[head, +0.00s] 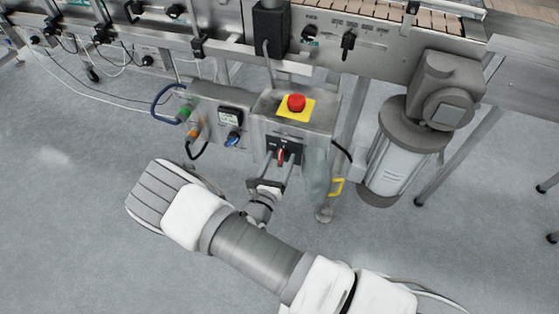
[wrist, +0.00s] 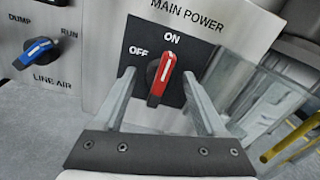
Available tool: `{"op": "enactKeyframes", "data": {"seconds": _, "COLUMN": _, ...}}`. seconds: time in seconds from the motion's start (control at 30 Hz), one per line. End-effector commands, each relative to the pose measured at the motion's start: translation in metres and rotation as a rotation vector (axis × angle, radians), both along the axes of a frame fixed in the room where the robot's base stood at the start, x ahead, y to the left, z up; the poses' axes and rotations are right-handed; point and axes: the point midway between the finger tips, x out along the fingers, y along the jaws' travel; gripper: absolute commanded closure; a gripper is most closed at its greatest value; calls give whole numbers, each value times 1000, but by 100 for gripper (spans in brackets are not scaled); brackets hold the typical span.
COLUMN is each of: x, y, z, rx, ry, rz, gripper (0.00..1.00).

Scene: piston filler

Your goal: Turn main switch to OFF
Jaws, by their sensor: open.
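The main switch is a red rotary handle (wrist: 161,76) on a black plate labelled MAIN POWER in the wrist view. Its white pointer line points up at ON, and OFF is printed to its upper left. In the head view the red handle (head: 281,156) sits low on the front of a steel control box (head: 300,124). My gripper (wrist: 158,82) is open, with one finger on each side of the handle. It also shows in the head view (head: 279,165). I see gaps between the fingers and the handle, and nothing is held.
A blue LINE AIR knob (wrist: 42,50) sits left of the switch panel. A red emergency button on a yellow plate (head: 296,105) is on top of the box. A clear guard (head: 315,172) and a yellow handle (head: 337,187) stand right. The floor in front is clear.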

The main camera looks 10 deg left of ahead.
Motion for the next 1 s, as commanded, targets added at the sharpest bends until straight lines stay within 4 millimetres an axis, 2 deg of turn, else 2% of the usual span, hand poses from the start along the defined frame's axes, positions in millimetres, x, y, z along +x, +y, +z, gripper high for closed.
{"op": "enactKeyframes", "data": {"seconds": 0.1, "x": 0, "y": 0, "z": 0, "rx": 0, "ry": 0, "rz": 0, "gripper": 26}}
{"op": "enactKeyframes", "data": {"seconds": 0.5, "x": 0, "y": 0, "z": 0, "rx": 0, "ry": 0, "rz": 0, "gripper": 98}}
{"op": "enactKeyframes", "data": {"seconds": 0.77, "x": -1, "y": 0, "z": 0, "rx": -11, "ry": 1, "rz": 0, "gripper": 100}}
{"op": "enactKeyframes", "data": {"seconds": 1.0, "x": -1, "y": 0, "z": 1, "rx": -97, "ry": 8, "rz": 0, "gripper": 100}}
